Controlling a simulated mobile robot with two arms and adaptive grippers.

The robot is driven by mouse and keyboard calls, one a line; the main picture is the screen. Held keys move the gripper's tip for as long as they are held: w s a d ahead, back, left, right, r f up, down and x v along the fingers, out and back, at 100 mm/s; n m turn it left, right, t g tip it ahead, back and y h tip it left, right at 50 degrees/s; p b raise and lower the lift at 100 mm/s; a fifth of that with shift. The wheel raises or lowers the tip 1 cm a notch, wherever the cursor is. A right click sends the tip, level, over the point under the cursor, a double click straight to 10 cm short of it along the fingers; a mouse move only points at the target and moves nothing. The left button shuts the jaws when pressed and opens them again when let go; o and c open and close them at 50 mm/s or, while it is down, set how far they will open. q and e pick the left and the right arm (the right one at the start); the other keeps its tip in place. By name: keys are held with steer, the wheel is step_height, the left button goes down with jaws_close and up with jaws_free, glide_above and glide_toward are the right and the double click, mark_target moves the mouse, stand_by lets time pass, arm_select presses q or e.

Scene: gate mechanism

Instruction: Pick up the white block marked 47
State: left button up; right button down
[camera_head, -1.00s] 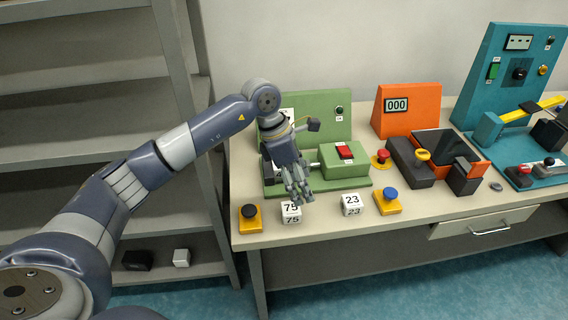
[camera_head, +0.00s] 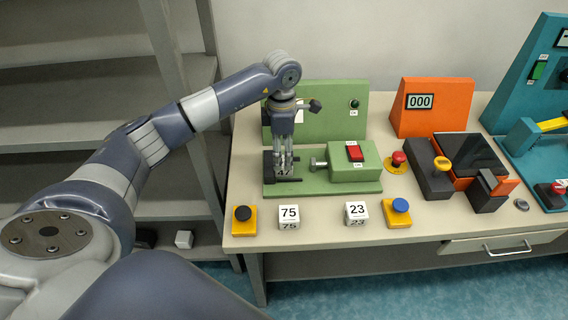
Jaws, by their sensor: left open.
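My left gripper (camera_head: 283,170) is open and points down at the black clamp-like part (camera_head: 270,170) on the left of the green machine (camera_head: 325,113). I cannot tell whether anything is between its fingers. No block showing 47 can be made out. A white block marked 75 (camera_head: 289,217) stands on the table in front of the gripper, clear of it. A white block marked 23 (camera_head: 356,212) stands further right. A small white block (camera_head: 184,239) sits on the low shelf at left, with no readable number. My right gripper is not in view.
A yellow box with a black button (camera_head: 242,219) and one with a blue button (camera_head: 398,212) stand near the table's front edge. An orange machine (camera_head: 432,108) with a dark scale-like plate and a teal machine (camera_head: 540,80) stand to the right.

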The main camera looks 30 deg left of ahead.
mark_target(284, 160)
arm_select(q)
steer(key=f, duration=0.2)
steer(key=f+p, duration=0.1)
steer(key=f, duration=0.1)
steer(key=shift+w+d+f, duration=0.15)
steer(key=shift+w+f, duration=0.05)
steer(key=shift+f, duration=0.2)
steer(key=c, duration=1.2)
steer(key=shift+c, duration=0.6)
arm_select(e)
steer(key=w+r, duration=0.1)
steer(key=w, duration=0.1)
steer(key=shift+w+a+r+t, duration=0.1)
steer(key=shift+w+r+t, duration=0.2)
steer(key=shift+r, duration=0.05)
